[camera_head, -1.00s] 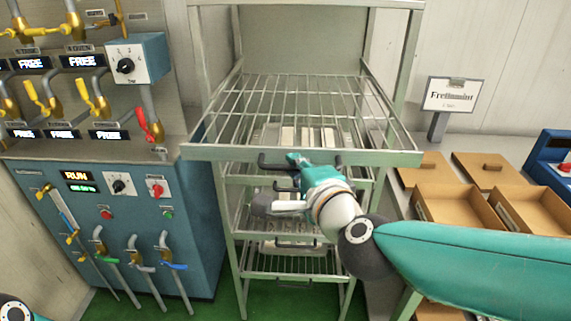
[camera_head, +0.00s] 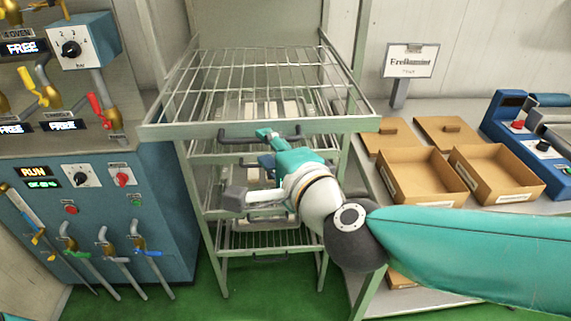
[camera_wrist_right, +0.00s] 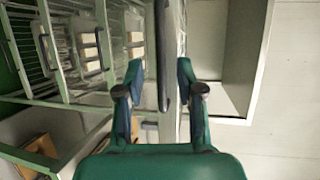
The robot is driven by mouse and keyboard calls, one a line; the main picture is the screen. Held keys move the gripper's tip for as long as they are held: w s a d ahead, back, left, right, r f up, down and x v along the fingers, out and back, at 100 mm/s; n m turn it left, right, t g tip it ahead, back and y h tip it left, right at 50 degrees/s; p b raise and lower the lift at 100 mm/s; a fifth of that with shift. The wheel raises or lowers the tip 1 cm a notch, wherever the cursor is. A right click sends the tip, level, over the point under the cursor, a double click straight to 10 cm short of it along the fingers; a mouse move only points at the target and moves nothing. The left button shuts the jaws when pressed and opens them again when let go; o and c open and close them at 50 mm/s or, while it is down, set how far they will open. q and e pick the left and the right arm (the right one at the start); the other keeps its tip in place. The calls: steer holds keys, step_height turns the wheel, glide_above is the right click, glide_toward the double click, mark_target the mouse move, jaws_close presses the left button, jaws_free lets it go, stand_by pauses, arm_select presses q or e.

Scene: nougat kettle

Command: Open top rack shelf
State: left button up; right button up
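The metal rack stands at the centre of the head view. Its top shelf (camera_head: 255,85) is a wire grid with a flat front rail and a dark handle (camera_head: 235,137) under that rail. My right gripper (camera_head: 266,134) is at the middle of this handle. In the right wrist view the dark handle bar (camera_wrist_right: 163,50) runs between the two fingertips of my right gripper (camera_wrist_right: 160,82). The fingers are apart, with a gap on the bar's left side; the right finger is close to it. Contact is unclear. My left gripper is out of view.
Lower shelves (camera_head: 265,238) with handles sit under the top one, partly hidden by my right arm. A blue control cabinet (camera_head: 125,220) with levers stands close at the left. A side table with open cardboard boxes (camera_head: 420,175) is at the right. Green floor shows in front.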

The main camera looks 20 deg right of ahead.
steer(key=v, duration=0.7)
steer(key=shift+s, duration=0.15)
